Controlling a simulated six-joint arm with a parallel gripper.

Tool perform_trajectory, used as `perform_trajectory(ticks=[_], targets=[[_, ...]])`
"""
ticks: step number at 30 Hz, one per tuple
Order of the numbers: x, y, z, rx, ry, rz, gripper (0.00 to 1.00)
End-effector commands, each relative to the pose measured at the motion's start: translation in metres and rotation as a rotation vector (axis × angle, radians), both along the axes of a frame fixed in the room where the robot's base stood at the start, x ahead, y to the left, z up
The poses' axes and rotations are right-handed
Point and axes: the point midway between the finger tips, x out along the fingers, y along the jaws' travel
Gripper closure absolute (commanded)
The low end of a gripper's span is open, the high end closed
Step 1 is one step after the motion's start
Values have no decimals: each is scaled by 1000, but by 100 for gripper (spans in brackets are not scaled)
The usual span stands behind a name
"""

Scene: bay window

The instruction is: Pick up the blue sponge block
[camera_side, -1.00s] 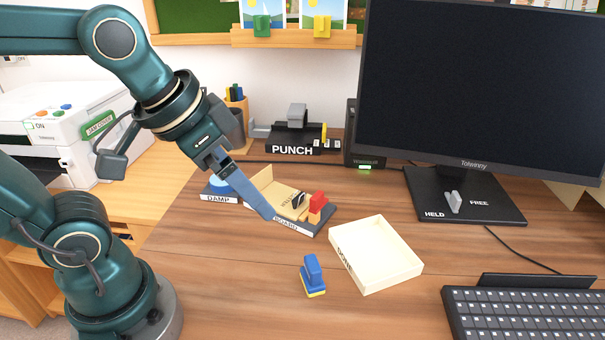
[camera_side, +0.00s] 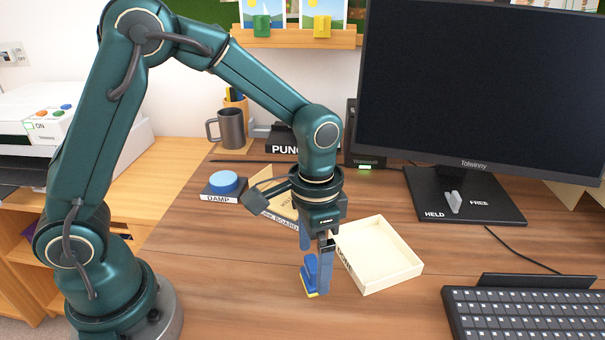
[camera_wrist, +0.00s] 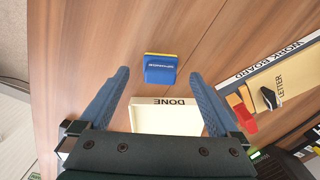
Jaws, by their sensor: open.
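The blue sponge block (camera_side: 309,270) with a yellow edge at its base stands on the wooden desk, left of the cream tray. My gripper (camera_side: 316,268) points down at it with open, empty jaws. In the side view, the near finger covers the block's right part, and the other finger is seen behind and above it. In the wrist view the block (camera_wrist: 160,70) appears between the fingertips (camera_wrist: 159,76), with a gap on each side. I cannot tell exactly how far down the fingertips reach around it.
The cream tray (camera_side: 408,270), marked DONE in the wrist view (camera_wrist: 165,103), is close right of my gripper. The work board (camera_wrist: 262,70) with a red block (camera_wrist: 246,122), the DAMP pad (camera_side: 222,197) and a mug (camera_side: 231,130) are behind. A keyboard (camera_side: 530,315) is at right.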

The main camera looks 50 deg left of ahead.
Motion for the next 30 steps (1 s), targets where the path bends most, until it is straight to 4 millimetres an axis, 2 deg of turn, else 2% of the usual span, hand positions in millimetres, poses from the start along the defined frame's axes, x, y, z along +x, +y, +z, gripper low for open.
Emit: perform_trajectory(ticks=[3,9,18,20,21,25,30], targets=[[-2,1,-17,1,6,1,3],[-1,1,-35,1,2,2,3],[0,1,-37,1,0,2,3],[0,1,-37,1,0,2,25],[0,1,-37,1,0,2,41],[0,1,-37,1,-1,2,90],[0,1,-37,1,-1,2,92]])
